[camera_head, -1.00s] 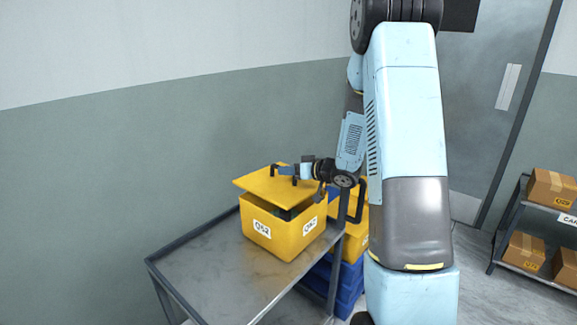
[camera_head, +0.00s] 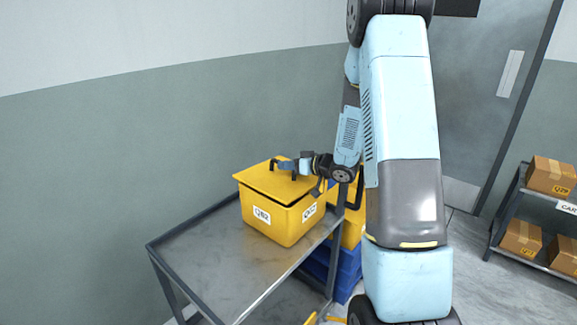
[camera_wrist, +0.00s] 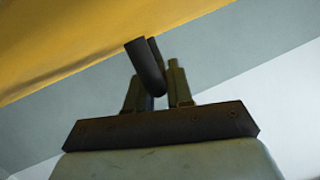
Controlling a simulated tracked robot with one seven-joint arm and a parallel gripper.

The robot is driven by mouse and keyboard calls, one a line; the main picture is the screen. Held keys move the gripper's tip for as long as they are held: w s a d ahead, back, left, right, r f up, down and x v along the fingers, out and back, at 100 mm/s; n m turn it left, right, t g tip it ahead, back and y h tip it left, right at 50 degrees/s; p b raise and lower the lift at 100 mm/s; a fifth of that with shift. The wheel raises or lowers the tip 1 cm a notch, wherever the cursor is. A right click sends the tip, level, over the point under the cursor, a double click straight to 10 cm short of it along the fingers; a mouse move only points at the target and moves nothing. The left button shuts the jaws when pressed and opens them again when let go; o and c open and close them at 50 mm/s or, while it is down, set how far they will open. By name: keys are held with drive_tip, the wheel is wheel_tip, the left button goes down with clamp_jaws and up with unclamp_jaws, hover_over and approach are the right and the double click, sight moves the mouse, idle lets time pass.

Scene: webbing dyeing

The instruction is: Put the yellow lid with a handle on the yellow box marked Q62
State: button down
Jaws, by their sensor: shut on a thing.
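The yellow box marked Q62 (camera_head: 283,227) stands on the metal cart. The yellow lid (camera_head: 262,180) is over the box's top, close to its rim, and looks slightly turned against it. Whether it rests fully on the rim I cannot tell. My gripper (camera_head: 279,165) is shut on the lid's dark handle. In the wrist view, my gripper (camera_wrist: 158,87) has its fingers around the dark handle (camera_wrist: 145,66), with the yellow lid (camera_wrist: 85,40) filling the upper left. The box's inside is hidden by the lid.
The metal cart (camera_head: 215,265) has bare room left and in front of the box. Yellow and blue crates (camera_head: 345,265) are stacked behind the cart's right side. A shelf with cardboard boxes (camera_head: 552,175) stands at far right. The wall is close behind.

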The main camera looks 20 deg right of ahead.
drive_tip(key=shift+f, duration=0.45)
idle(0.3)
drive_tip(key=c, duration=0.9)
unclamp_jaws()
drive_tip(key=v, duration=1.3)
drive_tip(key=shift+s+d+r, duration=0.1)
drive_tip(key=shift+s+d, duration=0.15)
drive_tip(key=shift+d, duration=0.1)
